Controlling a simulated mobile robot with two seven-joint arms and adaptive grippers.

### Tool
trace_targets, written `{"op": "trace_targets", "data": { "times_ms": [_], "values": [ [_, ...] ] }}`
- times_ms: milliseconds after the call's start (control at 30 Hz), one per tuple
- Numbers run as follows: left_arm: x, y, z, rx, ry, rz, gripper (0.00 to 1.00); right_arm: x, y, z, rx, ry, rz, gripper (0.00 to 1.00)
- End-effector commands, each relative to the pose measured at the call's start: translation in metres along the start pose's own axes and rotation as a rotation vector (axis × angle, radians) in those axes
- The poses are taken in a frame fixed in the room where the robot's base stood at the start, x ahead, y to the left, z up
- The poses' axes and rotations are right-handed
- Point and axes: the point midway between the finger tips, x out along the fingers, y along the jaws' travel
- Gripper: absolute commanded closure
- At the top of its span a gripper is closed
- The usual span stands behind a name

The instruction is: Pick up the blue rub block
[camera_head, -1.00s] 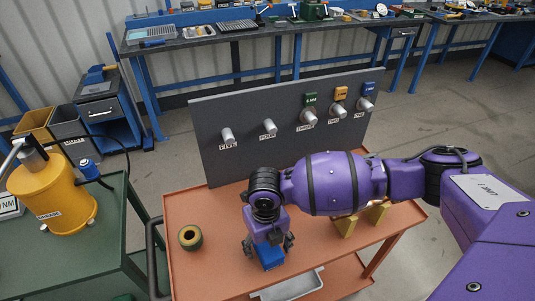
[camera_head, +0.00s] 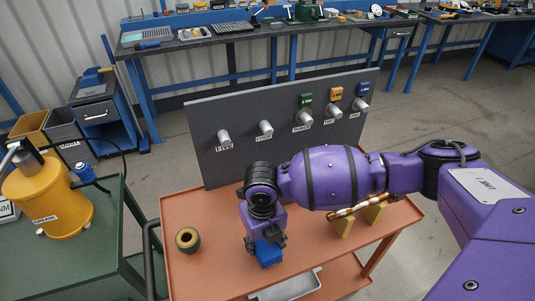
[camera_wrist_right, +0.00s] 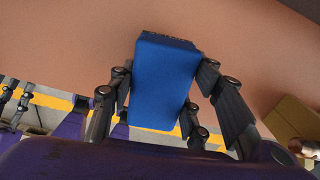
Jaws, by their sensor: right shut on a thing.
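The blue rub block (camera_head: 267,255) is at the front middle of the orange cart top in the head view. My right gripper (camera_head: 265,240) points down over it, with its fingers closed on the block's sides. In the right wrist view the blue block (camera_wrist_right: 165,80) stands between the two fingers of my right gripper (camera_wrist_right: 168,88), which touch it on both sides. Whether the block's underside is clear of the cart top is hard to tell.
A dark green and tan ring (camera_head: 187,239) lies left on the orange cart (camera_head: 212,270). A grey panel (camera_head: 235,165) with labelled pegs stands behind. Yellow blocks (camera_head: 343,227) with a rod across them are at the right. A yellow grease pot (camera_head: 55,205) stands on the green table.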

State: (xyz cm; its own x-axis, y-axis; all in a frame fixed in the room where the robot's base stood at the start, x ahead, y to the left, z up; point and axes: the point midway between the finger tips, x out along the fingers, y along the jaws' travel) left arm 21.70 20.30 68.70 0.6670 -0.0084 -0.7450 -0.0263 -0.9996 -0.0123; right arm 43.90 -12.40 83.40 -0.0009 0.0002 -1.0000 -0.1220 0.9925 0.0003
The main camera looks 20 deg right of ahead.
Motion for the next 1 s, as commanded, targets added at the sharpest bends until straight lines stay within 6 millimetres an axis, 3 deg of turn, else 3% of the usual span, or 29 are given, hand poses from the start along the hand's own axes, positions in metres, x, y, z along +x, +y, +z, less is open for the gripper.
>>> {"op": "trace_targets", "data": {
  "times_ms": [67,333,500,633,800,1000],
  "values": [
    [0.000,0.001,-0.002,-0.002,0.003,0.001,0.60,-0.018,-0.001,0.001,-0.002,-0.007,-0.001,0.87],
    [-0.002,0.004,-0.009,-0.005,0.009,0.006,0.60,-0.079,-0.006,-0.054,-0.004,-0.007,-0.001,0.87],
    [-0.003,0.004,-0.005,-0.006,0.002,0.007,0.60,-0.093,-0.010,-0.098,-0.003,-0.002,-0.001,0.87],
    [-0.004,0.004,-0.003,-0.006,-0.002,0.006,0.60,-0.102,-0.012,-0.120,-0.001,-0.002,-0.001,0.87],
    [-0.005,0.003,-0.002,-0.004,-0.004,0.005,0.60,-0.109,-0.013,-0.136,-0.001,-0.001,0.000,0.87],
    [-0.005,0.002,-0.002,0.001,-0.003,0.005,0.60,-0.111,-0.014,-0.140,0.001,0.000,0.000,0.87]
  ]
}}
